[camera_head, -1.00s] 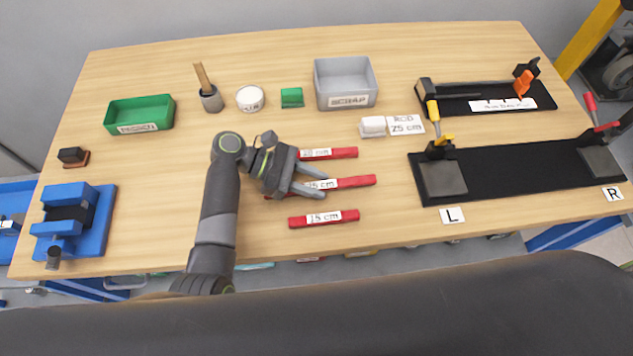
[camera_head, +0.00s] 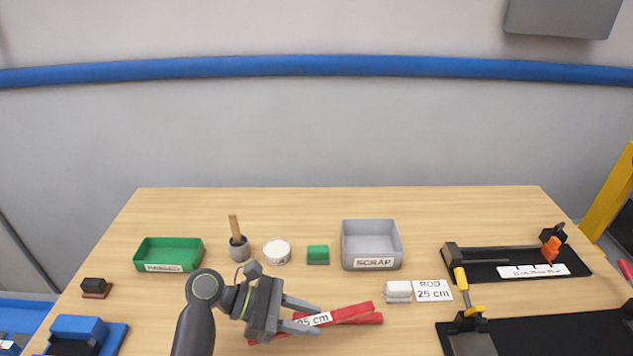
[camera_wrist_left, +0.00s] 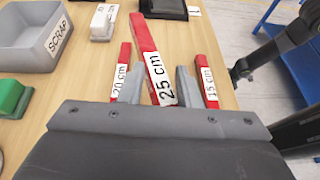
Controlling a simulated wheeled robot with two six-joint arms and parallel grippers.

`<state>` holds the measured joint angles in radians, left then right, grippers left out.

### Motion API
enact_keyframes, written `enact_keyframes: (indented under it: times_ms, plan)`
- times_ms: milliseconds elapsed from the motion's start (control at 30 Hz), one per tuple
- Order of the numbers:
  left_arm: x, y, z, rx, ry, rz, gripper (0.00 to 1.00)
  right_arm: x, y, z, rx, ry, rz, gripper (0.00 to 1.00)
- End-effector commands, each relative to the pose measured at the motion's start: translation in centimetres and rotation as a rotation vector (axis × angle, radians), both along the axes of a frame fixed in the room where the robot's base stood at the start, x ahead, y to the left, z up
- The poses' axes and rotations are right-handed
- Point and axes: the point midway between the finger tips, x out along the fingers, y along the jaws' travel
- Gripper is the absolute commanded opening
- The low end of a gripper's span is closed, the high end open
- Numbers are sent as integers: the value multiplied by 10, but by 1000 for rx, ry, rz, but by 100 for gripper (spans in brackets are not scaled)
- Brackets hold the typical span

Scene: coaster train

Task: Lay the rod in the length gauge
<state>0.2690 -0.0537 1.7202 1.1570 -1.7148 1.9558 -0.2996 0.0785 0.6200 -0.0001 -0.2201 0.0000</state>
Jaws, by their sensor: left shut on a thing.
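My left gripper (camera_head: 308,318) is shut on the red 25 cm rod (camera_head: 352,312). In the left wrist view the rod (camera_wrist_left: 145,40) stands between the two fingers (camera_wrist_left: 159,88), with its label towards the camera. In the head view it crosses over another red rod; the wrist view shows the 20 cm rod (camera_wrist_left: 125,56) and the 15 cm rod (camera_wrist_left: 208,72) on either side. The length gauge, seemingly the black base with an orange stop (camera_head: 551,248) and a white scale, lies at the back right. A dark part at the wrist view's right may be my right gripper.
A grey SCRAP bin (camera_head: 372,236), a green tray (camera_head: 167,255), a white round tub (camera_head: 277,251) and a green block (camera_head: 318,255) stand farther back. A "ROD 25 cm" card (camera_head: 432,290) lies before the gauge.

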Motion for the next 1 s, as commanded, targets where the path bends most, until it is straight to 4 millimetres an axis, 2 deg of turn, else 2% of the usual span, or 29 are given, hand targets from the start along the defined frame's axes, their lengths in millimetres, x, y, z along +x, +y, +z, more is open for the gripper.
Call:
enact_keyframes:
  times_ms: [33, 200, 400, 500, 733, 1000]
  plan:
    - [3, 21, -3, 10, -3, 68, 0, 0, 0, -1, 0, 0, 0, 36]
    - [10, 80, 3, 9, -5, 287, 0, 0, 0, -2, 0, 0, 0, 36]
    - [3, 136, 25, 9, -7, 491, 0, 0, 0, -3, -1, 0, 0, 36]
    - [-6, 156, 40, 8, -9, 564, 0, 0, -1, -4, -1, 0, 0, 36]
    - [-27, 177, 71, 3, -5, 650, 0, 0, -1, -5, -1, 0, 0, 36]
    - [-37, 181, 83, -1, -2, 671, 0, 0, -1, -5, -1, 0, 0, 36]
